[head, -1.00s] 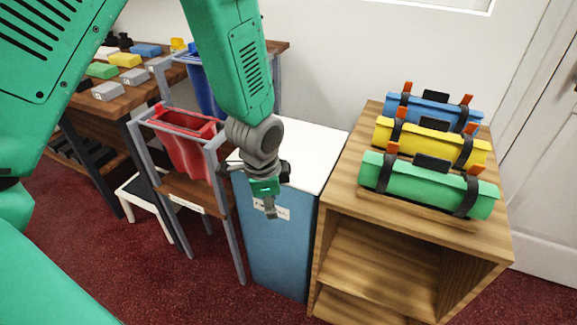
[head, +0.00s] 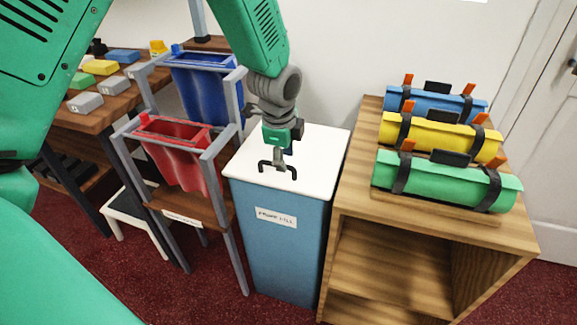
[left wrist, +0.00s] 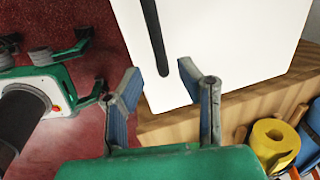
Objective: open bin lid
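The blue bin (head: 280,255) stands between a red-bag rack and a wooden shelf. Its white lid (head: 318,165) lies flat and closed on top. My left gripper (head: 278,168) is over the lid, pointing down. In the left wrist view its two blue-padded fingers (left wrist: 158,90) are spread with nothing between them. A dark bar (left wrist: 154,38) on the lid (left wrist: 225,40) lies beyond the fingertips, apart from them.
The wooden shelf (head: 345,215) stands close on the bin's right, with green (head: 440,180), yellow (head: 440,137) and blue (head: 430,102) rolls on top. The rack with the red bag (head: 185,165) is close on the left. A blue bag (head: 205,90) hangs behind it.

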